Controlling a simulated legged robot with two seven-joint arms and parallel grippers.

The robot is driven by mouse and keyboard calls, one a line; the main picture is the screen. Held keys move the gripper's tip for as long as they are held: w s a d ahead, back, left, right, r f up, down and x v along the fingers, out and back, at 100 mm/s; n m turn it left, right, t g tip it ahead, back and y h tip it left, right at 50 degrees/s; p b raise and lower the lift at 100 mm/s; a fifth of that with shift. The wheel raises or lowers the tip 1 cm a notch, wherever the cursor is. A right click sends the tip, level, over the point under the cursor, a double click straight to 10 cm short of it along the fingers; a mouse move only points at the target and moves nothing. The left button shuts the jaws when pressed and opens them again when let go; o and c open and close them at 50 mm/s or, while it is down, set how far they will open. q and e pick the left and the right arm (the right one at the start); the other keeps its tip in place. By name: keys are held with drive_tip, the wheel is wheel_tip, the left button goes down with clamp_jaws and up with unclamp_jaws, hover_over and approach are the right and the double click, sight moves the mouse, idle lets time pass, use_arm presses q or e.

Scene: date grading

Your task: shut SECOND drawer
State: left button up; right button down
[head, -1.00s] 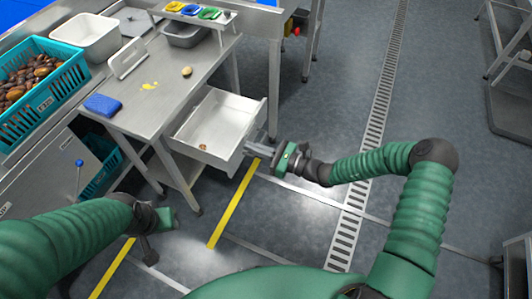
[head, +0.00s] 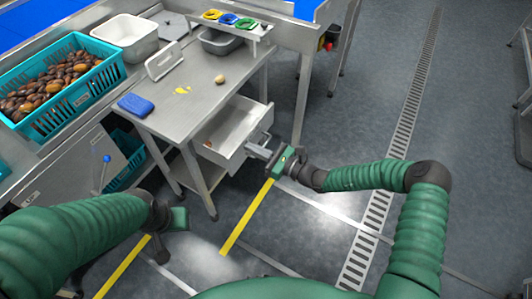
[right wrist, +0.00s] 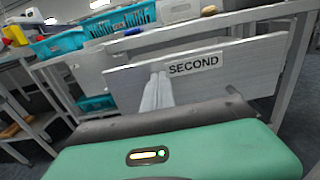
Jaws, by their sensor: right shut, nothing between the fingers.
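The drawer (head: 232,122) under the steel table is partly open, and a small brown item (head: 208,144) lies in it. Its front carries the label SECOND (right wrist: 194,63) in the right wrist view. My right gripper (head: 257,151) is shut and empty, with its fingertips at the outer face of the drawer front. In the right wrist view the shut fingers (right wrist: 157,92) reach to the front just left of the label; they appear to touch it. My left gripper (head: 179,218) hangs at the lower left, away from the drawer; its jaws cannot be made out.
The steel table (head: 205,88) holds a blue sponge (head: 136,104), a date (head: 220,78) and a yellow smear. A teal crate of dates (head: 72,100) and a white bin (head: 122,38) stand at the left. The floor right of the drawer is clear.

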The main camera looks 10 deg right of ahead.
drive_tip(key=b, duration=0.3)
hover_over(221, 144)
drive_tip(key=shift+d+f, duration=0.1)
drive_tip(key=shift+d, duration=0.05)
drive_tip(key=shift+w+a, duration=0.1)
drive_tip(key=shift+a, duration=0.1)
drive_tip(key=shift+r, duration=0.25)
drive_tip(key=shift+w+d+r, duration=0.1)
